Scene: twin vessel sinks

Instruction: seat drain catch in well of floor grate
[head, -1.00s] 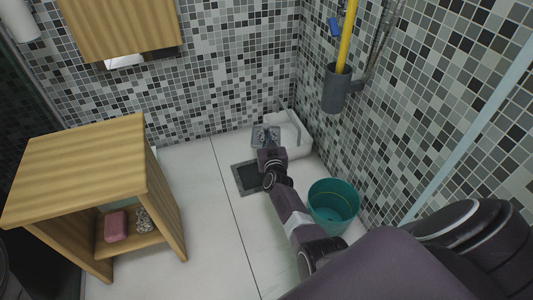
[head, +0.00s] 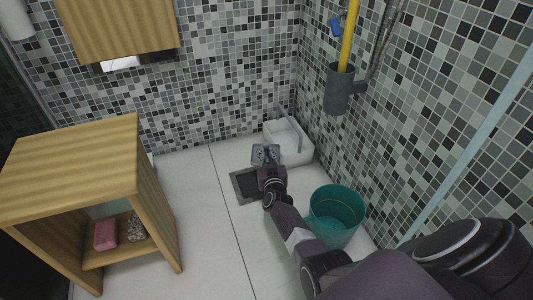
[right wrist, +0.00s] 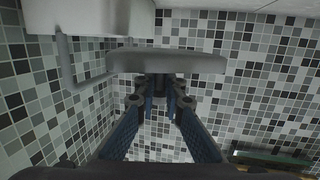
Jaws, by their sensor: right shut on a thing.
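The floor grate (head: 237,187) is a grey square frame around a dark well, set in the pale floor. My right gripper (head: 268,168) is shut on the drain catch (head: 265,153), a grey square plate. In the head view the catch shows just beyond the grate's far right side, apart from the well. In the right wrist view the catch (right wrist: 165,61) shows nearly edge-on, beyond the fingertips of my right gripper (right wrist: 160,88). My wrist and fingers cover the grate's right part. My left gripper is not in view.
A white basin (head: 298,150) with a grey handle stands in the corner beyond the catch. A teal bucket (head: 336,212) stands right of my forearm. A wooden shelf unit (head: 75,165) stands at left. Floor between shelf and grate is clear.

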